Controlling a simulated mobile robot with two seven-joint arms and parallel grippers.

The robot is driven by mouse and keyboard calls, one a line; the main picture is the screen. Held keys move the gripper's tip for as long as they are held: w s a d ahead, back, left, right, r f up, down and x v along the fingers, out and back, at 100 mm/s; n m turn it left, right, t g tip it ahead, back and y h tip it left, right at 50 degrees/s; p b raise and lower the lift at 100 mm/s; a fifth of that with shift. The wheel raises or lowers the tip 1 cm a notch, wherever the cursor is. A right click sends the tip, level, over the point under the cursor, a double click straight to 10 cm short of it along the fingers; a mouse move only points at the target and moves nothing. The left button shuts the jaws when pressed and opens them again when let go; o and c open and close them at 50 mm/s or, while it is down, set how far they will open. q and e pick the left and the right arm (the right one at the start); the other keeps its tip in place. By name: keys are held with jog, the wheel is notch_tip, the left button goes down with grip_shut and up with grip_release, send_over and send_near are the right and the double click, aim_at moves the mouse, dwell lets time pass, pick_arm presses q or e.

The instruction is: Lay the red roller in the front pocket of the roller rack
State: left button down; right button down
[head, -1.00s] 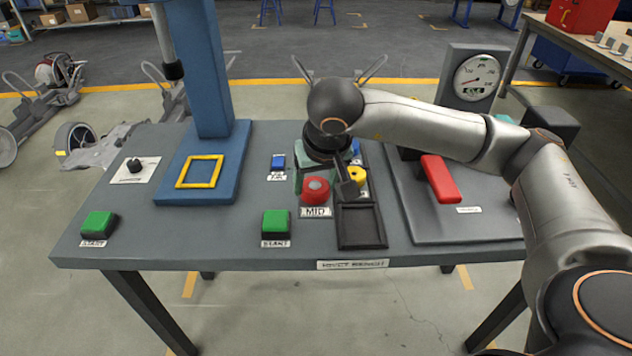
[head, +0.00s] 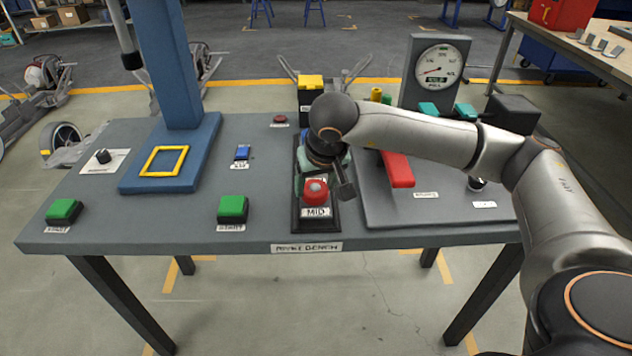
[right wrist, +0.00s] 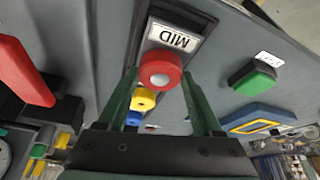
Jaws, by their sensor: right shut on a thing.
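The red roller (head: 316,190) is in my right gripper, which is shut on it. In the right wrist view the red roller (right wrist: 160,68) sits between the two green fingers of my right gripper (right wrist: 160,78). A white MID label shows just in front of it. The dark roller rack (head: 303,226) lies under it, and the roller overlaps the front pocket in the head view. I cannot tell whether it touches the pocket floor. A yellow roller (right wrist: 143,99) and a blue one (right wrist: 133,118) show behind it. My left gripper is not in view.
Right of the rack is a raised grey panel (head: 440,217) with a red handle (head: 398,170) and a gauge (head: 437,68). Left are a green START button (head: 232,208), a small blue button (head: 242,152) and a blue press stand (head: 195,155).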

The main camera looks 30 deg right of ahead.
jog(key=shift+f, duration=0.1)
dwell(1.1)
jog(key=shift+f+b, duration=0.2)
jog(key=shift+b, duration=0.15)
jog(key=shift+f+b, duration=0.55)
jog(key=shift+f, duration=0.1)
grip_release()
